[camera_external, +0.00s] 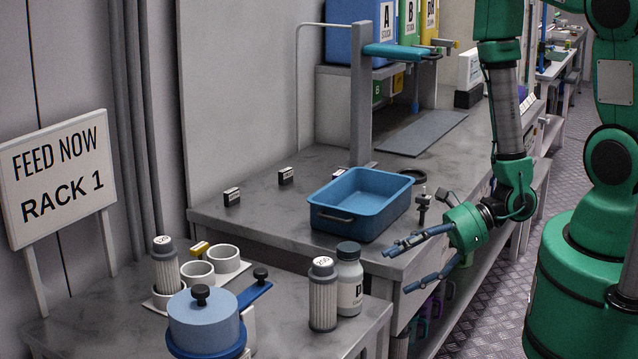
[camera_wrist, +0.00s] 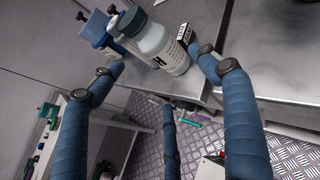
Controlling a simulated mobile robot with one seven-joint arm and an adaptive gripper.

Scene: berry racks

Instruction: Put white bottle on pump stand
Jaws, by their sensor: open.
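The white bottle (camera_external: 350,287) stands upright with a dark cap and a black-lettered label, near the right edge of the front table. My gripper (camera_external: 397,271) is open, its fingers pointing left towards the bottle with a gap between. In the wrist view a white bottle (camera_wrist: 160,50) shows beyond and between the spread fingertips (camera_wrist: 160,62), with no clear contact. No pump stand is plainly marked. A tall grey post with a teal arm (camera_external: 362,95) stands on the rear bench, but I cannot tell whether it is the pump stand.
A ribbed grey cylinder (camera_external: 323,297) stands close left of the bottle. A blue lidded pot (camera_external: 203,325) and white ring holders (camera_external: 224,258) are further left. A blue tray (camera_external: 361,205) sits on the rear bench (camera_external: 265,222). A "Feed now rack 1" sign (camera_external: 62,178) stands left.

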